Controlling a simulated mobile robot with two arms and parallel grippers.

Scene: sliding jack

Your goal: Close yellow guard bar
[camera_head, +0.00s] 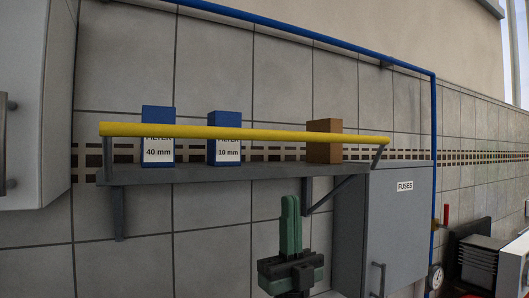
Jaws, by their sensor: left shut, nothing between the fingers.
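The yellow guard bar (245,133) runs level along the front of a grey wall shelf (225,173), raised above the shelf board. Its ends join short grey uprights at the shelf's left and right ends. My left gripper (290,199) points upward below the right part of the shelf. Its green fingers are shut and empty, with the tips a little below the shelf and the bar in the picture. My right gripper is not in view.
On the shelf stand the 40 mm box (158,118), the 10 mm box (225,126) and the brown box (324,127). A grey fuse cabinet (398,225) is at the right under the shelf. A white cabinet (35,100) stands at the left. A blue pipe (330,40) runs above.

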